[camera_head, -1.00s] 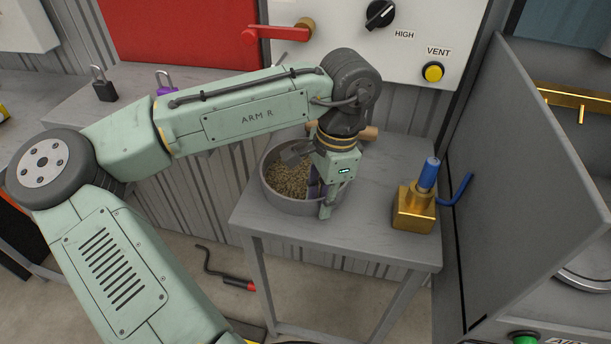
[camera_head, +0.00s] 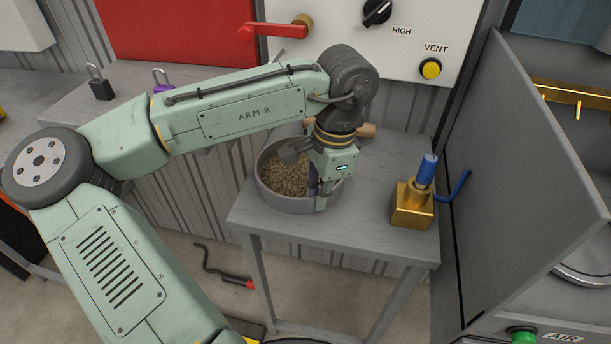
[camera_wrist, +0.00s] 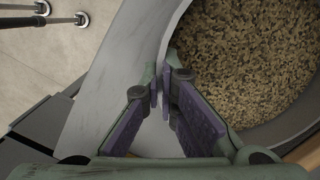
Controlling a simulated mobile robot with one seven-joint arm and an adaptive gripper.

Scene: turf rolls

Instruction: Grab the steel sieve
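The steel sieve (camera_head: 285,201) is a round grey pan on the small grey table, filled with brown grainy material (camera_head: 290,176). A wooden handle (camera_head: 366,130) shows behind my wrist. My gripper (camera_head: 321,200) points down at the sieve's near right rim. In the wrist view, the sieve wall (camera_wrist: 168,38) runs to my fingertips (camera_wrist: 161,88), which have closed to a narrow gap with the thin wall between them. One finger is inside the sieve and one outside. The fingers hide part of the rim.
A brass block with a blue top (camera_head: 412,207) stands right of the sieve on the table (camera_head: 350,228). A tall grey panel (camera_head: 520,180) rises on the right. A red lever (camera_head: 270,30) and control panel are behind. Padlocks (camera_head: 101,84) lie on the left bench. Bare tabletop lies between sieve and block.

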